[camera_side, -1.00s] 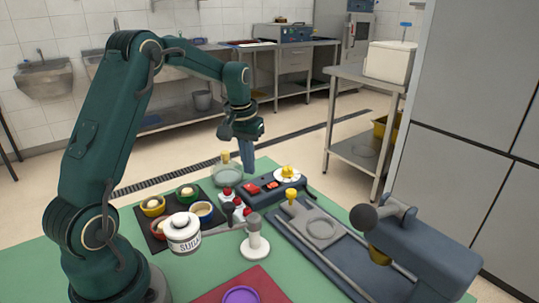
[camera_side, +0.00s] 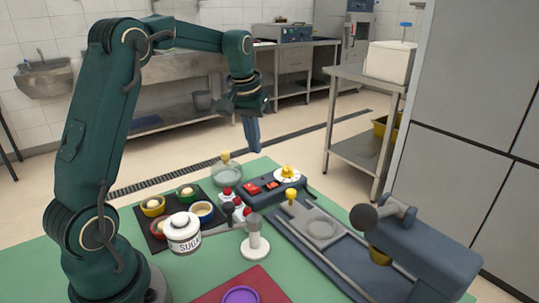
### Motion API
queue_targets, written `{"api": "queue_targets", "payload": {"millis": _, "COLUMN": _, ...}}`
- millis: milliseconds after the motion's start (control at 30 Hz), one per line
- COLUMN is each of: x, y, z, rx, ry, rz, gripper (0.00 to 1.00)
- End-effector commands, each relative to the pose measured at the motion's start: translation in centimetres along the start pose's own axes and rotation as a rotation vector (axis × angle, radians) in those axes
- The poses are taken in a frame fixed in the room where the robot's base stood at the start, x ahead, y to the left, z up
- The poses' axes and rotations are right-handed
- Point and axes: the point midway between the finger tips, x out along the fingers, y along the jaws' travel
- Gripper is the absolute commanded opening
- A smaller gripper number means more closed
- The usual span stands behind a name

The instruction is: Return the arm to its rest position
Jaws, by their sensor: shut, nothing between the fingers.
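My gripper (camera_side: 254,148) hangs fingers-down in the air above the far edge of the green table. Its fingers are closed together with nothing between them. It is clear of the glass flask (camera_side: 226,170) with a yellowish stopper, which stands below and to its left. My arm is raised and bent at the elbow, reaching right from its base at the left. The base end covers part of the table's left side.
Below lie a dark tray (camera_side: 157,243) with several small bowls, a white sugar jar (camera_side: 183,236), red-capped bottles (camera_side: 227,193), a dark control box (camera_side: 265,196) with red buttons, a white-based tamper-like tool (camera_side: 254,247) and a grey press machine (camera_side: 420,245). The air above the table is free.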

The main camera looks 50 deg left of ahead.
Motion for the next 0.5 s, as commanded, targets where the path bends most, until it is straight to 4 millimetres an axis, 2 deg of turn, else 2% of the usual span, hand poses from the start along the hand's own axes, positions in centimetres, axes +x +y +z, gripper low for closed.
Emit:
{"api": "queue_targets", "payload": {"millis": 33, "x": -1.6, "y": 1.0, "z": 0.4, "rx": 0.028, "ry": 0.032, "rz": 0.008, "gripper": 0.0}}
{"api": "queue_targets", "payload": {"millis": 200, "x": -6.2, "y": 4.1, "z": 3.6, "rx": 0.13, "ry": 0.122, "rz": 0.04, "gripper": 0.0}}
{"api": "queue_targets", "payload": {"millis": 400, "x": -9.4, "y": 6.3, "z": 9.0, "rx": 0.245, "ry": 0.207, "rz": 0.086, "gripper": 0.0}}
{"api": "queue_targets", "payload": {"millis": 500, "x": -10.2, "y": 6.8, "z": 12.0, "rx": 0.299, "ry": 0.243, "rz": 0.11, "gripper": 0.0}}
